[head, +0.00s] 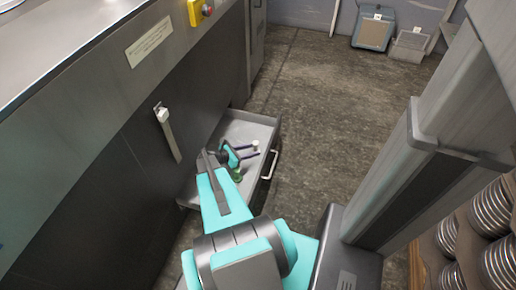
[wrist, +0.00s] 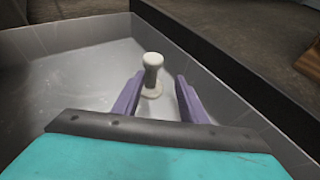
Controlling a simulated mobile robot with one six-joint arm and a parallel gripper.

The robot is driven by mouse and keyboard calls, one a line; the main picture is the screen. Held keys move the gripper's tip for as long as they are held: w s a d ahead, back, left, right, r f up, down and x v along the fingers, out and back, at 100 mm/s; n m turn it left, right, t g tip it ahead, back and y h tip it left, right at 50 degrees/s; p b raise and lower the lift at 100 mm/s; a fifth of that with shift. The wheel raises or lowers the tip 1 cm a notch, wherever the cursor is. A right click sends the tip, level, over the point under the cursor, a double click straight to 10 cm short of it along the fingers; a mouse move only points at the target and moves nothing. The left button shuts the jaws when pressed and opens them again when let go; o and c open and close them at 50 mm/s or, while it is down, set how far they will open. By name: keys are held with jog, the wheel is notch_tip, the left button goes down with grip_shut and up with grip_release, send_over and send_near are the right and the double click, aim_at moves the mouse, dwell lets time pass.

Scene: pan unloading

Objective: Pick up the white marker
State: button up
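A small off-white upright piece, which I take for the white marker (wrist: 152,72), stands in the open drawer (wrist: 85,65). It has a rounded top, a narrower stem and a wider foot on the drawer floor. In the head view a small white spot (head: 255,143) by my fingertips appears to be the same piece. My gripper (wrist: 157,98) is open, with its two purple fingers on either side of the piece's lower part and gaps showing. In the head view my gripper (head: 249,150) reaches down into the drawer.
The drawer's walls surround my gripper closely, and its front has a pale handle (head: 270,164). A small green item (head: 236,174) shows beside my arm, partly hidden. A dark counter front (head: 90,190) stands at the left. Plates (head: 490,210) sit on a rack at right.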

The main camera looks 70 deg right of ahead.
aim_at(256, 147)
jog(key=shift+b+x, duration=0.4)
jog(key=shift+x, duration=0.75)
jog(key=shift+f, duration=0.15)
